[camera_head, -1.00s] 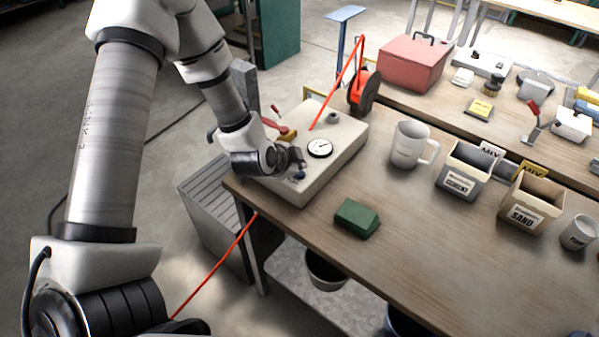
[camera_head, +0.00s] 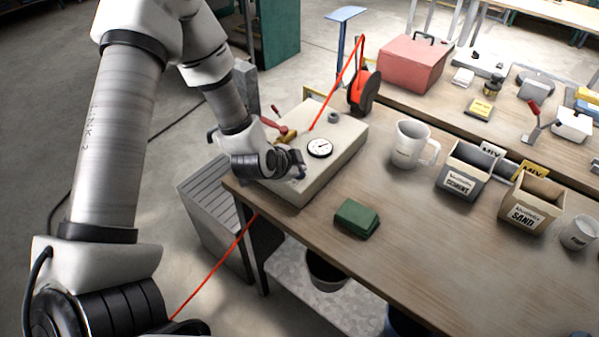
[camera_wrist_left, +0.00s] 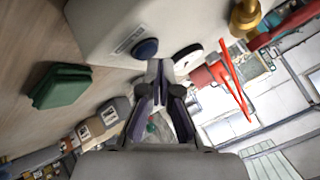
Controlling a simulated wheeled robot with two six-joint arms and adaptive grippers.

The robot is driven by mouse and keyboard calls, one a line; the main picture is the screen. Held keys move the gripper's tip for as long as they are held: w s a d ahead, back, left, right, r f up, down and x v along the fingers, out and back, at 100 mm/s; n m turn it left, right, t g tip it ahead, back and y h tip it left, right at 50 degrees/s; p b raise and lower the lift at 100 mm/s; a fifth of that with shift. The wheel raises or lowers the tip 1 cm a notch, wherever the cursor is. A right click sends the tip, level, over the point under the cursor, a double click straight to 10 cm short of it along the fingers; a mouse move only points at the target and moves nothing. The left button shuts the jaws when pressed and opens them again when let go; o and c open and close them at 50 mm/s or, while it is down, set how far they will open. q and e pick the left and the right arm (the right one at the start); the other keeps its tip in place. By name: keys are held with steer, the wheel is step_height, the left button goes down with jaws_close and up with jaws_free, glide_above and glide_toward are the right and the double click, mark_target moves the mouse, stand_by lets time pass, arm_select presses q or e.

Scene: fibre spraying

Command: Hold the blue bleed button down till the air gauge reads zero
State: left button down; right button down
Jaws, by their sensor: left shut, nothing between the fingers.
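The pale box (camera_head: 341,165) stands on the workbench corner, with a round white air gauge (camera_head: 320,148) on its top. The gauge needle is off to one side, but its reading is too small to tell. The blue bleed button (camera_wrist_left: 146,48) shows uncovered in the left wrist view, beside a small label. My left gripper (camera_head: 301,171) is shut and empty over the near side of the box, hiding the button in the head view. In the left wrist view its fingertips (camera_wrist_left: 159,68) are close beside the button; I cannot tell whether they touch. My right gripper is out of view.
A green block (camera_head: 357,218), a white mug (camera_head: 411,143) and labelled bins (camera_head: 466,170) stand to the right. Bare bench lies between them.

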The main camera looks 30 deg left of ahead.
arm_select(q)
steer(key=shift+f, duration=0.45)
stand_by(0.3)
stand_by(2.8)
steer(key=shift+r+p, duration=0.75)
steer(key=shift+r, duration=0.1)
step_height(320, 180, up, 5)
steer(key=p, duration=0.5)
steer(key=shift+r, duration=0.1)
